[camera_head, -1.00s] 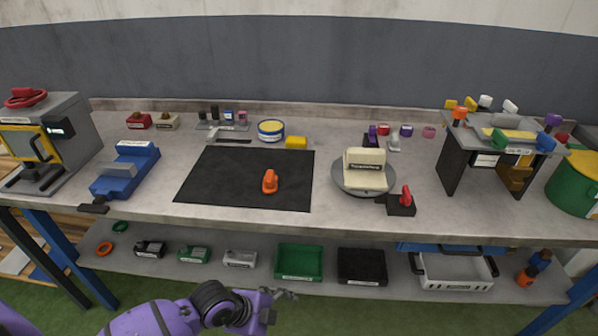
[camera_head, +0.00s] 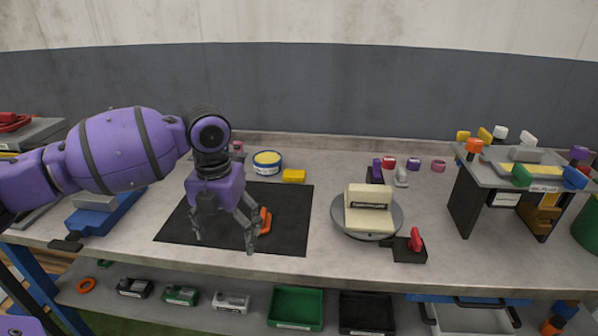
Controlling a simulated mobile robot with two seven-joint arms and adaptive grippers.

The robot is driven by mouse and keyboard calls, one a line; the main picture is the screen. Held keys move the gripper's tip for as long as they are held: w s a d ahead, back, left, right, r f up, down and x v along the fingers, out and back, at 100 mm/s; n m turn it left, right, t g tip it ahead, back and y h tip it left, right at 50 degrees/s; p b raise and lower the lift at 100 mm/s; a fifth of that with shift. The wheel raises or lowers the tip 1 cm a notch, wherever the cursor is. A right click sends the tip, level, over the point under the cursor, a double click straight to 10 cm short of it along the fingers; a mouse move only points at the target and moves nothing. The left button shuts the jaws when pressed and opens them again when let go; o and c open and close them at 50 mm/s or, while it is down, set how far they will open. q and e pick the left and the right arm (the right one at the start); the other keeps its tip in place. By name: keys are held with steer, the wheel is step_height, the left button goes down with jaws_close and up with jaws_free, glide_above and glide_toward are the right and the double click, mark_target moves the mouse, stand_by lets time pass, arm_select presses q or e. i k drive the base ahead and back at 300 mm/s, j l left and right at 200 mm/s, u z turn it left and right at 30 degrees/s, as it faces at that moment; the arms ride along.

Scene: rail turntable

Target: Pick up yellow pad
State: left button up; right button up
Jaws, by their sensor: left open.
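A small yellow block (camera_head: 293,176), which looks like the yellow pad, lies on the bench just behind the black mat's far right corner. My left gripper (camera_head: 224,243) hangs over the black mat (camera_head: 288,225), in front of and to the left of the yellow block. Its fingers point down, spread apart, with nothing between them. An orange handle-like part (camera_head: 265,220) on the mat is partly hidden behind its right finger. My right gripper is not in view.
A blue and yellow round tin (camera_head: 267,160) stands left of the yellow block. A turntable (camera_head: 343,222) with a cream block is to the right. My left arm hides the bench's back left. Bare bench lies between mat and turntable.

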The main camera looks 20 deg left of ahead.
mark_target(293, 176)
steer(key=i, duration=1.3)
